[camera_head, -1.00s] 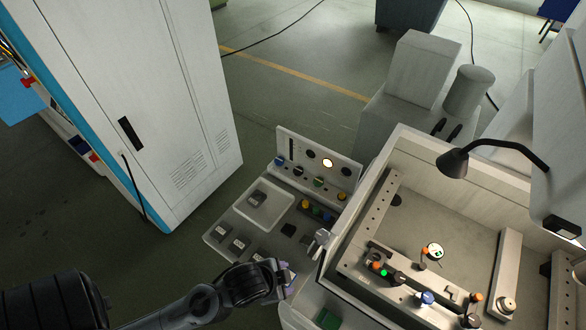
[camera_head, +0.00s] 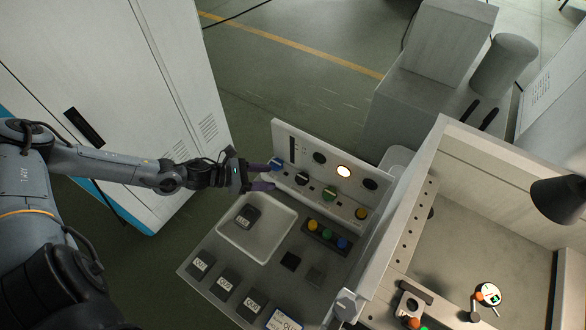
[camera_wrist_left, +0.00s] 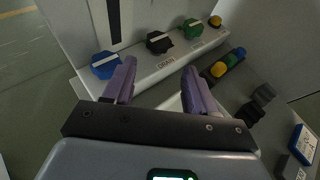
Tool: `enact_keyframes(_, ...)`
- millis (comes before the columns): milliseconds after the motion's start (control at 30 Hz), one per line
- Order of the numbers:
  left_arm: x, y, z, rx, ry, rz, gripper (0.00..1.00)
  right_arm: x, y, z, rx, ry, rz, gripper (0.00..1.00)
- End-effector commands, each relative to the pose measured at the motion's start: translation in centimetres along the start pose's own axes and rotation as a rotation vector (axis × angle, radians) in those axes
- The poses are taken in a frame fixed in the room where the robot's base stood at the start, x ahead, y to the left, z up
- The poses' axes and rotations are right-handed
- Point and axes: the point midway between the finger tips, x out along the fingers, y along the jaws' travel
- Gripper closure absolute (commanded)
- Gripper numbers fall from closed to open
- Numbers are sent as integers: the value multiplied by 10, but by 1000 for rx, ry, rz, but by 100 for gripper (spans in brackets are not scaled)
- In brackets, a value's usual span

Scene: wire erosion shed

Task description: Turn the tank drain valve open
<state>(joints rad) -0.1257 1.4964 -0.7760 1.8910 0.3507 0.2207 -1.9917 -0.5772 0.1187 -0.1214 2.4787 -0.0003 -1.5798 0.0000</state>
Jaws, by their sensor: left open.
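The panel (camera_head: 350,207) at the back of the bench carries a row of knobs. A black knob (camera_head: 302,179), with the word DRAIN printed under it in the left wrist view (camera_wrist_left: 158,42), sits between a blue knob (camera_head: 276,164) and a green knob (camera_head: 329,193). Each has a pale bar across its face. My left gripper (camera_head: 271,177) is open and empty, its purple fingers pointing at the panel. In the left wrist view the black knob lies ahead of the gap between the fingertips, apart from them. My right gripper is not in view.
A white tray (camera_head: 226,229) with a dark labelled block (camera_head: 247,215) lies below the gripper. Several labelled blocks line the bench's front. A yellow button (camera_head: 361,213) sits at the row's right. The machine tank (camera_head: 420,205) stands right; a tall cabinet (camera_head: 110,75) stands left.

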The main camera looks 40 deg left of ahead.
Motion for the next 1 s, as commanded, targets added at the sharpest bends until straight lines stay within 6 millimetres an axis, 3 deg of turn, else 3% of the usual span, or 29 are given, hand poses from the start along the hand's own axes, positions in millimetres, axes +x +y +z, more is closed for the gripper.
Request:
enact_keyframes(167, 6, 4, 0, 47, -3, -13, 43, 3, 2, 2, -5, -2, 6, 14)
enact_keyframes(700, 83, 3, 2, 44, -4, -11, 43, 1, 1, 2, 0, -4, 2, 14)
enact_keyframes(1000, 102, 2, 1, 45, -1, -12, 43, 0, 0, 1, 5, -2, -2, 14)
